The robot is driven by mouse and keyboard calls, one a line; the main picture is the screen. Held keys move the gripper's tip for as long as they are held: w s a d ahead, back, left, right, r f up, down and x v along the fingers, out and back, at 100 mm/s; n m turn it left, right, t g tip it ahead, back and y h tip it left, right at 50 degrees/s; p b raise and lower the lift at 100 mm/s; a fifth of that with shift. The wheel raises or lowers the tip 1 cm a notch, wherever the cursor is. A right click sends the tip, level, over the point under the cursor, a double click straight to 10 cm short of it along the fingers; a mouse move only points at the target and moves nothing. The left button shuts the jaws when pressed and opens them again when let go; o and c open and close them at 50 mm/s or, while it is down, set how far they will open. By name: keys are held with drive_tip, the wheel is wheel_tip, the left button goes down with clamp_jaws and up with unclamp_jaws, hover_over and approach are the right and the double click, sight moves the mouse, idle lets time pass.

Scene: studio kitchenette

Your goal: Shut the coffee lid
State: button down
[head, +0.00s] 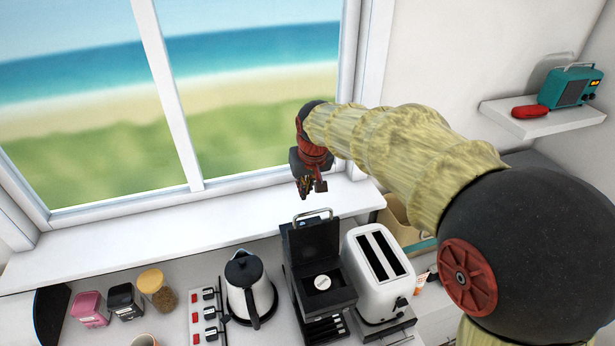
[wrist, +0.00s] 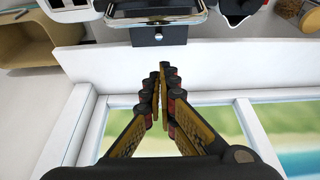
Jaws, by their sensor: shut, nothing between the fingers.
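The black coffee machine (head: 325,298) stands on the counter below the window. Its lid (head: 315,243) is raised upright, with a metal handle (head: 313,214) along the top edge. A round white pod or disc (head: 322,282) shows in the opening in front of the lid. My gripper (head: 309,190) is shut and empty, above and behind the lid on the window side. In the wrist view the closed fingers (wrist: 163,72) point towards the back of the machine (wrist: 158,36), apart from the handle (wrist: 158,20) as far as I can tell.
A white toaster (head: 375,268) stands close right of the machine and a kettle (head: 249,287) close left. A switch strip (head: 206,312) and several jars (head: 123,300) are further left. The window sill (head: 150,235) runs behind. A wall shelf (head: 540,118) holds a teal radio (head: 571,88).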

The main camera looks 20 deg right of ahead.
drive_tip(key=s, duration=0.3)
drive_tip(key=shift+s+p, duration=0.3)
drive_tip(key=shift+s, duration=0.1)
drive_tip(key=shift+s, duration=0.15)
